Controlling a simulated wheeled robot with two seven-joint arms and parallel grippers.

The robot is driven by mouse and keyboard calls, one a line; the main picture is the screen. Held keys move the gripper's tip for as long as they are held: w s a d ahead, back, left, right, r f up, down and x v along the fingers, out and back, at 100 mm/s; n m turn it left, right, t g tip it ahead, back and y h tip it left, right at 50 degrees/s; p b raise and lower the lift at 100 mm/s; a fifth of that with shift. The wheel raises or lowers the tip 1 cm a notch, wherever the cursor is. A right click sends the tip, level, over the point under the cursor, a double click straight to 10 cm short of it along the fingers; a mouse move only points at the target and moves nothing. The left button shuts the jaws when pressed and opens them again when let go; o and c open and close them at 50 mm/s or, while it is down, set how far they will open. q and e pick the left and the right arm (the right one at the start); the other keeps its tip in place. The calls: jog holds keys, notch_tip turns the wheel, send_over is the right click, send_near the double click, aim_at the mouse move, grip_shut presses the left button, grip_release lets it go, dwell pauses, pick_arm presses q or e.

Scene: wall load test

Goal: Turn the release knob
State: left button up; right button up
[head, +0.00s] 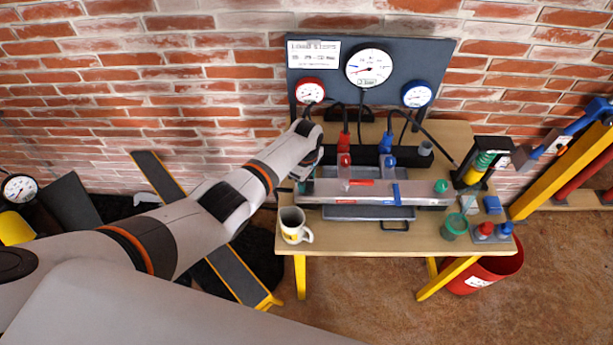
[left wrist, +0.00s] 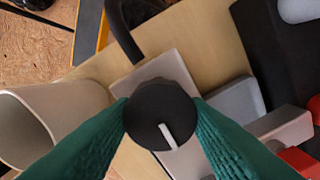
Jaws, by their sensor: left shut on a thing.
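A round black knob (left wrist: 155,110) with a white pointer line is in the middle of the left wrist view. It sits in front of a light grey block (left wrist: 178,68). The green fingers of my left gripper (left wrist: 160,115) are closed on it from both sides. In the head view my left gripper (head: 303,178) is at the left end of the grey test unit (head: 330,190) on the table, and the knob is largely hidden there. The white line points down and slightly right in the left wrist view. My right gripper is not in view.
A white mug (head: 294,225) stands at the table's front left corner, close to my gripper, and shows in the left wrist view (left wrist: 60,115). A gauge panel (head: 425,60) stands behind. Red and blue valves (head: 390,161) are to the right. A red bucket (head: 500,267) is on the floor.

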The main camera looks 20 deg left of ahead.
pick_arm(q)
jog(key=shift+w+n, duration=0.1)
jog(key=shift+n, duration=0.3)
jog(key=shift+r, duration=0.1)
jog(key=o, duration=1)
jog(key=shift+r, duration=0.5)
notch_tip(320, 180, up, 11)
